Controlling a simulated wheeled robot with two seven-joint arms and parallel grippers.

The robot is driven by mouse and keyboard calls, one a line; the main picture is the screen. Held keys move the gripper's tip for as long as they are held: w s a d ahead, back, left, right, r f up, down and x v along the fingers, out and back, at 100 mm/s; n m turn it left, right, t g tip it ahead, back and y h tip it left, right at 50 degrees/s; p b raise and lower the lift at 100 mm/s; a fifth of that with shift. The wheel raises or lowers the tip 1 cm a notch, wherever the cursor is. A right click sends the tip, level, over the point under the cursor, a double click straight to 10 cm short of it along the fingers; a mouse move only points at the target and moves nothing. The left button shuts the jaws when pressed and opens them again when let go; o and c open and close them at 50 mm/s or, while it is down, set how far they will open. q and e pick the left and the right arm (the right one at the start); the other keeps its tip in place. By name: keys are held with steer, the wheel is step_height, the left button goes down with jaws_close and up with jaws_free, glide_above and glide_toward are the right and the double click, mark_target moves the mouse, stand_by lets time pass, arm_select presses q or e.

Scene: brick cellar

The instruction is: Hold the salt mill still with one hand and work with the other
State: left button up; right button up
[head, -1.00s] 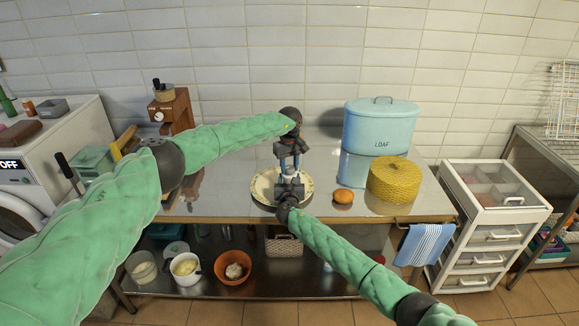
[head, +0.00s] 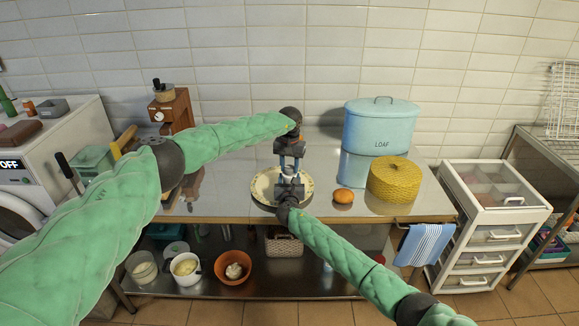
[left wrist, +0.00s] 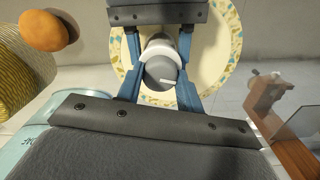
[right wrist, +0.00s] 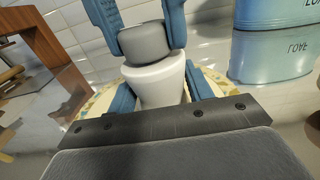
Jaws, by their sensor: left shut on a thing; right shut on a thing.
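The salt mill stands upright over a speckled-rim plate (head: 258,186), mostly hidden by my grippers in the head view. Its white body (right wrist: 160,84) and grey top (right wrist: 145,43) show in the right wrist view. The grey top (left wrist: 161,72), with a pale line on it, also shows from above in the left wrist view. My left gripper (head: 291,160) comes down from above, its blue fingers shut on the grey top. My right gripper (head: 290,182) comes from the front, low down, shut on the white body. Whether the mill touches the plate is hidden.
An orange-brown round item (head: 343,197) and a yellow woven basket (head: 395,180) stand right of the plate, with a blue LOAF tin (head: 380,128) behind. A wooden grinder (head: 173,112) stands at the back left. The counter between grinder and plate is mostly clear.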

mark_target(289, 167)
arm_select(q)
steer(key=shift+a, duration=0.1)
stand_by(0.4)
steer(key=o, duration=1)
step_height(289, 167, up, 12)
arm_select(e)
steer(key=o, duration=1.2)
steer(key=s, duration=1.2)
